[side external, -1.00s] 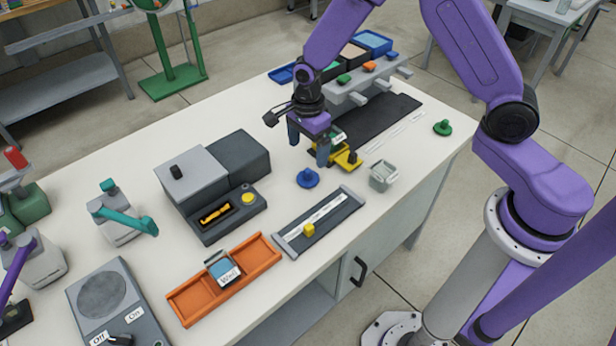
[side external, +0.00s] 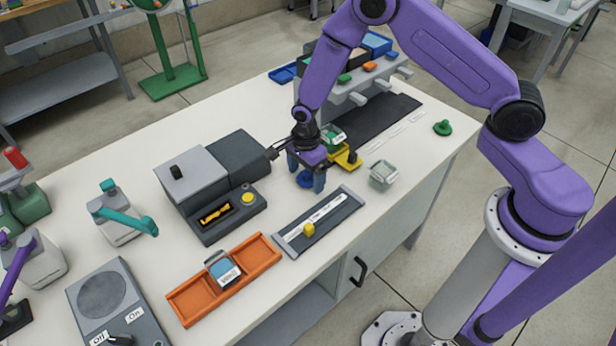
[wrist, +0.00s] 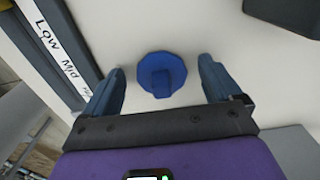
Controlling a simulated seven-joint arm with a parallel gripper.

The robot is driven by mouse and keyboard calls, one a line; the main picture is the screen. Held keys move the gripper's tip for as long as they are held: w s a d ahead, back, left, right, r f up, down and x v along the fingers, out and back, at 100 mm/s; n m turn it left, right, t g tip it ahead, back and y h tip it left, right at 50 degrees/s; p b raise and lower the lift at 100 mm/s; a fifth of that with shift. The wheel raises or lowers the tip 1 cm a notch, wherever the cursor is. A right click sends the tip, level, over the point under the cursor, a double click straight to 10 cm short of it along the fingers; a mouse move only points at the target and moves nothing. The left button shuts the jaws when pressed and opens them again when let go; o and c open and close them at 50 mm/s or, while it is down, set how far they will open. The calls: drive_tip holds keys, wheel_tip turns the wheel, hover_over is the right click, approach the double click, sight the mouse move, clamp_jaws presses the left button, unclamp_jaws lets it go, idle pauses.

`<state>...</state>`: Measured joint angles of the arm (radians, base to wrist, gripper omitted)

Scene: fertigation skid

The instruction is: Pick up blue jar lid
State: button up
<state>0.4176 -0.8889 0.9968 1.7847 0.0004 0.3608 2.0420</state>
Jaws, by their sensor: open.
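The blue jar lid (side external: 305,180) is a round disc with a raised grip on top, lying on the white bench. It shows whole in the wrist view (wrist: 161,75). My gripper (side external: 307,182) is open above the lid in the side view. In the wrist view, my gripper's two fingers (wrist: 160,90) stand apart on either side of the lid, with white bench showing between each finger and the lid. The fingers do not appear to touch it. In the side view the fingers and palm hide part of the lid.
A slide gauge (side external: 318,222) with a yellow slider lies in front. A grey machine (side external: 215,185) stands to the left. An orange tray (side external: 262,250) is nearer.

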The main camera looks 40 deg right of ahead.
drive_tip(key=c, duration=1.1)
drive_tip(key=shift+o, duration=0.2)
